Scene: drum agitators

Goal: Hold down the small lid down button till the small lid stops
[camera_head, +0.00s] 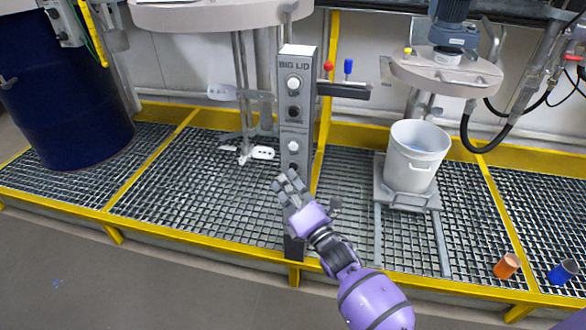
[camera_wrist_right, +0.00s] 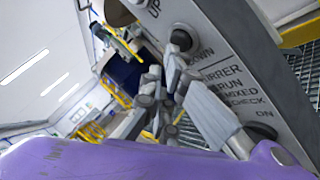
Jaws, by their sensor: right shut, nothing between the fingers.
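A grey control column (camera_head: 297,130) stands in the middle of the head view, with "BIG LID" at its top and white and black buttons below. My right gripper (camera_head: 290,185) is shut and empty in front of the column's lower part. In the right wrist view a dark button (camera_wrist_right: 181,39) sits beside the word "DOWN". My right gripper's fingers (camera_wrist_right: 166,80) are close to this button; I cannot tell whether they touch it. The smaller round lid (camera_head: 445,74) is above the white bucket (camera_head: 417,155) at the right, apart from its rim. My left gripper is out of view.
A large round lid (camera_head: 215,14) with a stirrer (camera_head: 247,153) hangs left of the column. A dark blue drum (camera_head: 65,95) stands at the far left. An orange cup (camera_head: 507,265) and a blue cup (camera_head: 563,272) are at the front right. Yellow-edged grating (camera_head: 190,195) covers the platform.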

